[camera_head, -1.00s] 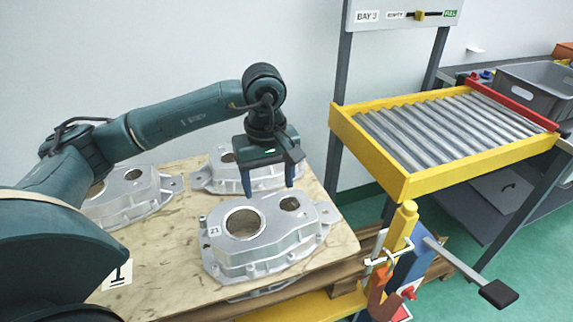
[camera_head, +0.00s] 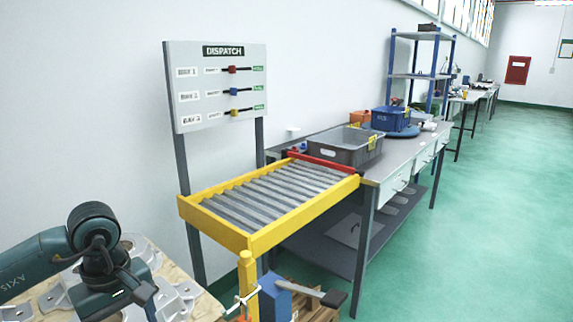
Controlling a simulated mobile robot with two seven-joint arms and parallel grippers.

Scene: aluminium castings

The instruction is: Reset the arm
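My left arm comes in from the lower left. Its gripper (camera_head: 118,312) points down over the casting table, with the fingertips partly cut off by the picture's bottom edge. One finger shows out at the right side of the gripper body, so it looks open, and I see nothing held in it. Silver aluminium castings lie on the wooden board (camera_head: 208,308) around and behind it; one casting (camera_head: 178,298) shows just right of the gripper. My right gripper is not in view.
A yellow-framed roller conveyor (camera_head: 275,232) stands right of the board, under a dispatch panel (camera_head: 215,88) with sliders. A clamp-like fixture (camera_head: 275,298) stands in front. A grey bin (camera_head: 345,150) sits on the bench beyond. Green floor (camera_head: 470,230) is clear at right.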

